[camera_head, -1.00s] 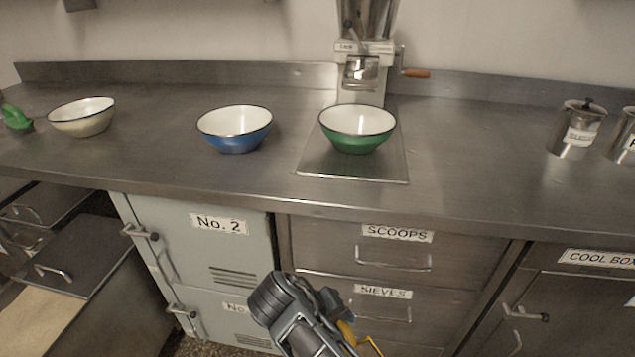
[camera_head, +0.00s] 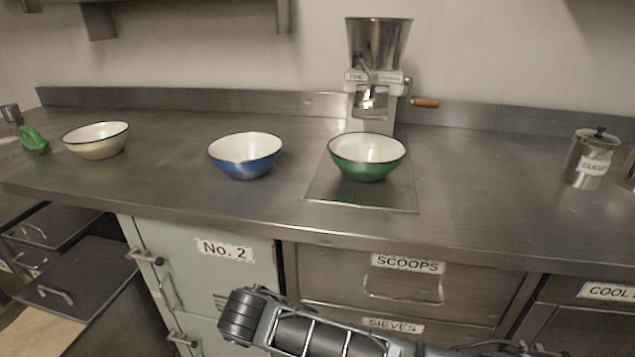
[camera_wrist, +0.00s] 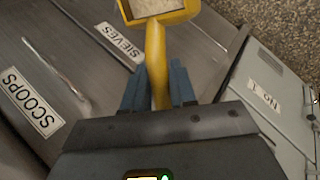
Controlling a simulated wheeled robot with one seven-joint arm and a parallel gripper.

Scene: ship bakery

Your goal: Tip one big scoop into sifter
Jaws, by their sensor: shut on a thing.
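My gripper (camera_wrist: 157,88) is shut on the handle of a yellow scoop (camera_wrist: 155,50) in the wrist view. The scoop's head is cut off by the top edge; pale, flour-like stuff shows inside its rim. In the head view my arm shows at the bottom, but gripper and scoop are out of sight. A machine with a metal hopper and a wooden-handled side crank, apparently the sifter (camera_head: 378,45), stands at the back of the counter. A green bowl (camera_head: 366,167) with a white inside stands in front of it on a square plate (camera_head: 320,190).
A blue bowl (camera_head: 245,165) and a cream bowl (camera_head: 95,148) stand left of the green bowl. A lidded metal canister (camera_head: 590,150) stands at the right. Below are the SCOOPS drawer (camera_head: 335,290) and the No. 2 cabinet (camera_head: 180,240). At the lower left, a bin shows pale contents (camera_head: 35,335).

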